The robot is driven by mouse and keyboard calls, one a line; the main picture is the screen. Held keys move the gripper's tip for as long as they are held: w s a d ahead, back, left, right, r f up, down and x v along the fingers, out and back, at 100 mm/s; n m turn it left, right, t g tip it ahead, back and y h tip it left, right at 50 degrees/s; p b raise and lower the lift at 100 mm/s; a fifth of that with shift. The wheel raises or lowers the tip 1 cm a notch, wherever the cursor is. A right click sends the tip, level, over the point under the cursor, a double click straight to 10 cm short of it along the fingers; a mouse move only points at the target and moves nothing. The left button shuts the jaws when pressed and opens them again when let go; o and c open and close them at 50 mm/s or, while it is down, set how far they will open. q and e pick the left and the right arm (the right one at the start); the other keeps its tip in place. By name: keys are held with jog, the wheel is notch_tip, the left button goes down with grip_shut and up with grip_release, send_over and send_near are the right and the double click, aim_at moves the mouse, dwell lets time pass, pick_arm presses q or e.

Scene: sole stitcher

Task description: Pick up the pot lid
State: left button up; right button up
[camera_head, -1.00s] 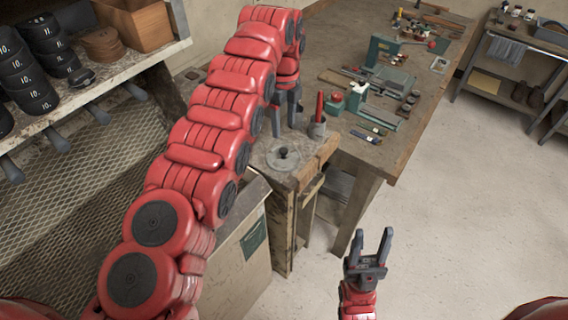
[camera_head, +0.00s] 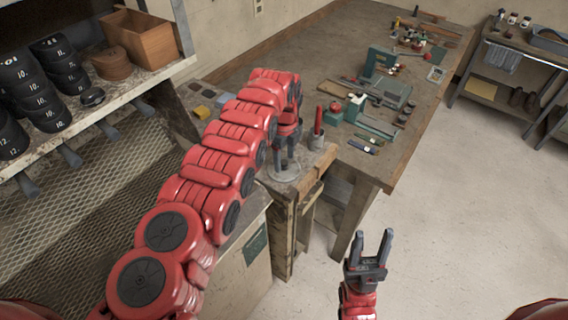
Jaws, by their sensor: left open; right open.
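The pot lid (camera_head: 284,177) is a grey disc lying on the small wooden stand (camera_head: 311,184) at the near corner of the workbench. My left gripper (camera_head: 285,167) points down right over the lid, with its open fingers around or just above the knob; I cannot tell whether they touch it. The fingers and arm hide the knob and part of the lid's far side. My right gripper (camera_head: 373,240) is open and empty, pointing up, over the floor to the right of the stand.
A grey pot holding a red-handled tool (camera_head: 318,130) stands close behind the lid. The floor at right is clear.

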pick_arm(q)
jog(key=shift+w+f, duration=0.1)
jog(key=shift+f, duration=0.05)
grip_shut()
dwell(0.5)
